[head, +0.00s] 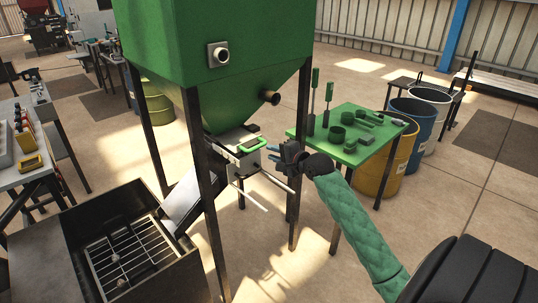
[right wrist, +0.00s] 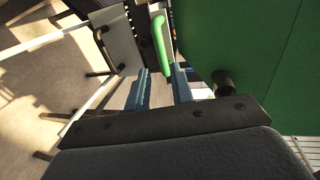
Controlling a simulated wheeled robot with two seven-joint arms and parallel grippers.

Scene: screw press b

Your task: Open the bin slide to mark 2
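The green bin (head: 215,40) is a hopper on black legs. The bin slide (head: 238,160) is a pale plate assembly under its outlet, with a green handle (head: 250,145) at its front. My right gripper (head: 272,153) is just right of the handle, with its blue fingers pointing at it. In the right wrist view the two fingers (right wrist: 160,78) are apart with nothing between them. The green handle (right wrist: 161,42) is just beyond the fingertips, roughly in line with the gap. Dark marks (right wrist: 141,20) beside the handle are too small to read. My left gripper is out of view.
Two pale rails (head: 248,195) stick out below the slide. A chute (head: 185,203) leads down to a dark box with a grate (head: 130,258). A green tool table (head: 375,147) stands close on the right, with drums (head: 408,130) behind it. A dark knob (head: 270,97) projects from the hopper.

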